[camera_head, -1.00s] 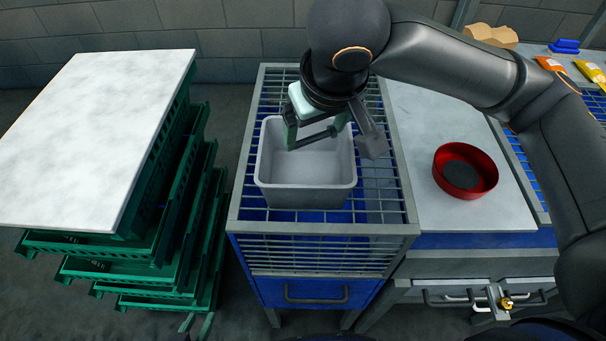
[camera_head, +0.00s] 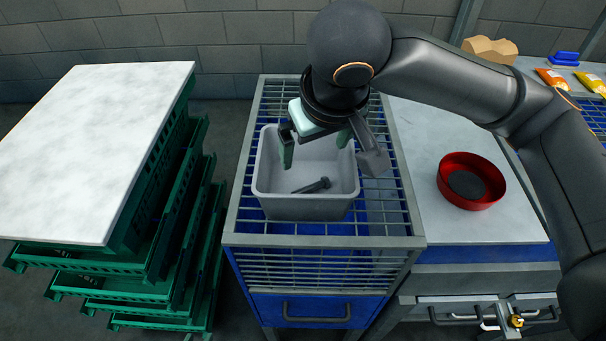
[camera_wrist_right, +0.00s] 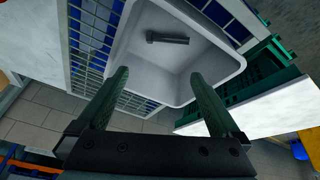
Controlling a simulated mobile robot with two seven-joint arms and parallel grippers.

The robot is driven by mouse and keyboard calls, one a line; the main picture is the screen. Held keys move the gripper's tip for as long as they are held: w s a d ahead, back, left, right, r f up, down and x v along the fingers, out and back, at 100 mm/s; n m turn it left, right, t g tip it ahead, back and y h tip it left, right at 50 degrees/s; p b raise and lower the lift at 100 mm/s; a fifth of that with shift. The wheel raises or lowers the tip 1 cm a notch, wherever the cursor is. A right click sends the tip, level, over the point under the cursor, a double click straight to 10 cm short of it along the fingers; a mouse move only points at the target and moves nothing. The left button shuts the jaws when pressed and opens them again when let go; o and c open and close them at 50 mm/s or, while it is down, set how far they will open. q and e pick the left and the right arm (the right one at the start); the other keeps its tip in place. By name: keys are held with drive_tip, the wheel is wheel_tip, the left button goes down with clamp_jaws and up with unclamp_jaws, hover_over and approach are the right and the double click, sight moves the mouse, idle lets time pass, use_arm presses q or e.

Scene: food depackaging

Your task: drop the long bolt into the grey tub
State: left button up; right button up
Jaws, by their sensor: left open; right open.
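The grey tub (camera_head: 305,207) stands on the wire-grid top of the blue cart. The long dark bolt (camera_head: 313,186) lies on the tub's floor; it also shows inside the tub in the right wrist view (camera_wrist_right: 167,38). My right gripper (camera_head: 315,150) is above the tub, its fingers apart with nothing between them. In the right wrist view its two green fingers (camera_wrist_right: 160,100) are spread wide and clear of the bolt. My left gripper is not in view.
A red round bowl (camera_head: 471,196) sits on the white counter at the right. A white board (camera_head: 95,140) tops stacked green crates (camera_head: 165,250) at the left. Orange and yellow packets (camera_head: 570,80) lie at the far right, near a brown carton (camera_head: 490,50).

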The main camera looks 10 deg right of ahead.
drive_tip(key=p+v, duration=0.2)
drive_tip(key=v, duration=1)
drive_tip(key=shift+s+r, duration=0.1)
